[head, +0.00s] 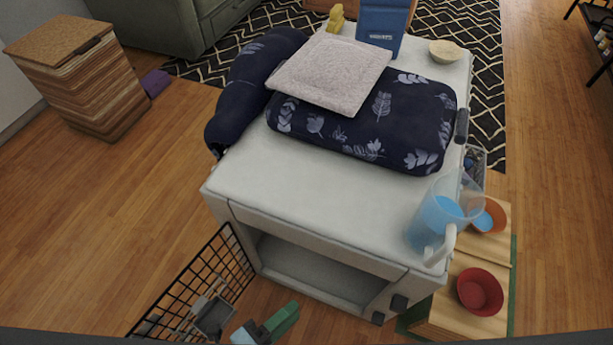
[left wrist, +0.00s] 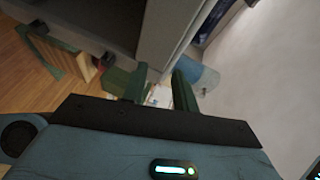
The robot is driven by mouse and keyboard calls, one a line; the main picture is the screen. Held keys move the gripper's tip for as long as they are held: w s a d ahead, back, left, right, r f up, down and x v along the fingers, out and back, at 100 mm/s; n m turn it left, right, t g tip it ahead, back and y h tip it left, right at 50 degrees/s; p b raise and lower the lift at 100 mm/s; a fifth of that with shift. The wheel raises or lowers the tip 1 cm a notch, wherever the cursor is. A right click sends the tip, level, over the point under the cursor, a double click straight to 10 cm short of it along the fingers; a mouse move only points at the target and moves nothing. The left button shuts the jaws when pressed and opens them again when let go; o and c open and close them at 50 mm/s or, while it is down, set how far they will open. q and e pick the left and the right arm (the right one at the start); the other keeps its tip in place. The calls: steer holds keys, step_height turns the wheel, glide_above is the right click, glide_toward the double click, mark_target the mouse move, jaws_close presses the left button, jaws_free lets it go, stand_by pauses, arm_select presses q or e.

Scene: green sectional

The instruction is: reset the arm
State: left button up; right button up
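My left gripper (head: 282,320) shows at the bottom edge of the head view, low in front of the white cabinet (head: 330,195). Its green finger points up and to the right, and most of the arm is out of frame. In the left wrist view, the gripper's two green fingers (left wrist: 160,82) stand apart with nothing gripped between them. The pale cabinet panels show beyond the fingers there. My right gripper is not in view.
A black wire basket (head: 205,283) is left of the gripper. A blue-tinted pitcher (head: 440,212) stands on the cabinet's right front corner. Cushions (head: 365,125) lie on top. Floor (head: 110,215) at left is clear.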

arm_select(q)
steer(key=s+a+f+n+g+y, duration=0.2)
steer(key=s+a+f+n+y, duration=0.25)
steer(key=s+a+n, duration=0.5)
steer(key=s+a+f+n+g+y, duration=0.3)
steer(key=s+a+f+n+y, duration=0.25)
steer(key=n, duration=0.75)
steer(key=w+a+r+t+p, duration=0.1)
steer(key=w+r+p, duration=0.3)
steer(key=r+p, duration=1.3)
step_height(320, 180, up, 2)
steer(key=shift+w+a+n+t+p, duration=0.2)
steer(key=shift+n+t+p, duration=0.15)
steer(key=shift+t, duration=0.45)
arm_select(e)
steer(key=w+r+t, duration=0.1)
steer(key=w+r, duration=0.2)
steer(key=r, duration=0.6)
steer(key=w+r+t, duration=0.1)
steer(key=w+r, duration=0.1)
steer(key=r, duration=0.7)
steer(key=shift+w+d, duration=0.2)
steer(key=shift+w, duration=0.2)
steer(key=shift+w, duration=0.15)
